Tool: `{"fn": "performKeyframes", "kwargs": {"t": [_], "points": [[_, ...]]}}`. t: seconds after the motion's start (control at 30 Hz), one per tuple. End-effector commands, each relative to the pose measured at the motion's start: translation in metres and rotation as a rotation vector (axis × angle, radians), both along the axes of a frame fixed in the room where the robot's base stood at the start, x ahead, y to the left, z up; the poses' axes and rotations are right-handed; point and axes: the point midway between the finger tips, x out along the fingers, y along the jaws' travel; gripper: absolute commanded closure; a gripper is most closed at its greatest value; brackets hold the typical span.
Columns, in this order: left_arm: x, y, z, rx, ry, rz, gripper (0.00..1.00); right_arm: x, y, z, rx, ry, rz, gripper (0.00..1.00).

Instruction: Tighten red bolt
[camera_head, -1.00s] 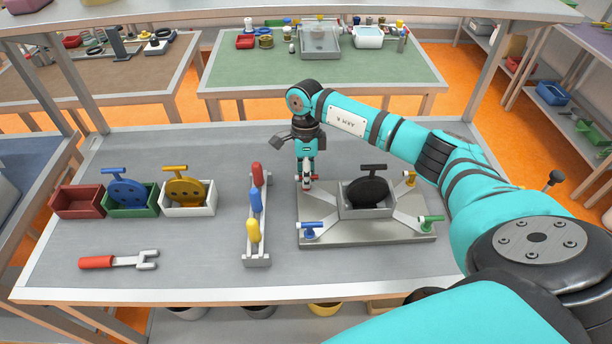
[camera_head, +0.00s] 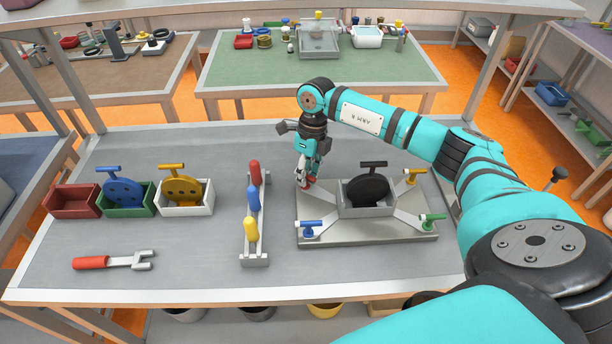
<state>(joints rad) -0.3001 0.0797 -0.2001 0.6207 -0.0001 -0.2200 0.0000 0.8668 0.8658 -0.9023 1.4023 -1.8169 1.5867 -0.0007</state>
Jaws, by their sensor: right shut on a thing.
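My right gripper (camera_head: 304,180) points down at the back left corner of the grey fixture plate (camera_head: 385,237). It is shut on the red bolt (camera_head: 311,181), of which only a little red shows beside the fingers. How far the bolt sits in the plate is hidden. A blue bolt (camera_head: 312,225), a green bolt (camera_head: 431,219) and a yellow bolt (camera_head: 412,175) stand at the other corners. A grey box with a black disc (camera_head: 368,190) sits in the middle of the plate. My left gripper is not in view.
Left of the plate, a rack (camera_head: 256,261) holds red, blue and yellow-handled tools. Further left are a red box (camera_head: 72,208), a green box (camera_head: 128,210) and a white box (camera_head: 187,211). A red-handled wrench (camera_head: 115,261) lies in front. The table between is clear.

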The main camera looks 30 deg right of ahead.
Motion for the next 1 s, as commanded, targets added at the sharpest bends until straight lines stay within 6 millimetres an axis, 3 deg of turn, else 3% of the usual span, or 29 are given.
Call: {"fn": "performKeyframes", "kwargs": {"t": [1.0], "points": [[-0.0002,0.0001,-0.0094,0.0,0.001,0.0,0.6,-0.0011,0.0014,0.0008,0.007,-0.004,-0.962,1.0]]}}
